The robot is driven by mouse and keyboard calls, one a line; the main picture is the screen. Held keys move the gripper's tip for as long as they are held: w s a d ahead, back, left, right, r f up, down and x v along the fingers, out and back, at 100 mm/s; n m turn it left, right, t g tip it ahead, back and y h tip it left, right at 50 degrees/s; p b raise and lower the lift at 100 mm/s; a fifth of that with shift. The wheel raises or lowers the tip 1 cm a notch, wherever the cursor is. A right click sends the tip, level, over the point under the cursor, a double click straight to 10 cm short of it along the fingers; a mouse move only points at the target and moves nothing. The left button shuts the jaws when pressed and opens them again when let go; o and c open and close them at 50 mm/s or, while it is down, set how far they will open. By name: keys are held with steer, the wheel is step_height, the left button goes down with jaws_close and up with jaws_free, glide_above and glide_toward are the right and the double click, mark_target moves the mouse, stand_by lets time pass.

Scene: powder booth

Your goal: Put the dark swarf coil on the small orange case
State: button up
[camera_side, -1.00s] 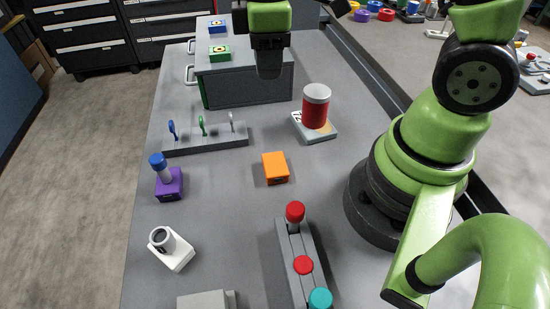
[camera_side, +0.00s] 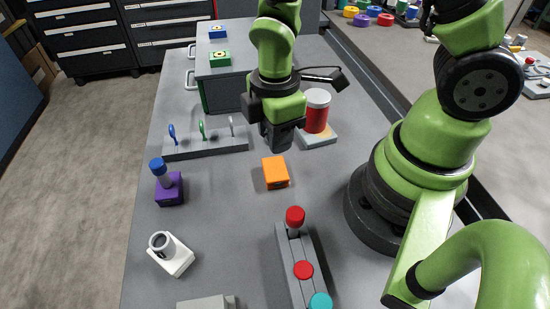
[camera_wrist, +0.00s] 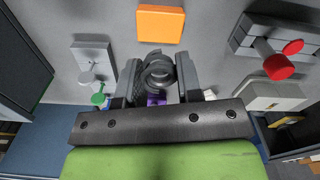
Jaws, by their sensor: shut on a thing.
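The dark swarf coil (camera_wrist: 159,71) is clamped between the two fingers of my gripper in the wrist view. In the side view, my gripper (camera_side: 280,142) hangs above the table just behind the small orange case, and its fingers hide the coil. The small orange case (camera_side: 276,172) sits on the grey table with its top bare. In the wrist view the orange case (camera_wrist: 160,24) lies beyond the fingertips, apart from the coil.
A red can (camera_side: 317,113) on a white-grey base stands close right of my gripper. A grey rack with coloured tags (camera_side: 205,143) is at left. A grey holder with red and teal knobs (camera_side: 296,262) is in front. A grey drawer cabinet (camera_side: 228,90) stands behind.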

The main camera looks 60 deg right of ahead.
mark_target(275, 169)
steer(key=shift+f, duration=3.05)
steer(key=shift+f, duration=0.1)
steer(key=o, duration=0.9)
step_height(275, 169, up, 12)
steer(key=shift+r, duration=0.25)
steer(key=s+d+r+m+t+y, duration=0.1)
steer(key=s+r+m+t, duration=0.2)
steer(key=r+m, duration=0.5)
steer(key=s+d+r+m+t+y, duration=0.1)
steer(key=s+r+m+t, duration=0.3)
steer(key=r+m, duration=0.4)
steer(key=shift+s+d, duration=0.15)
steer(key=shift+s, duration=0.15)
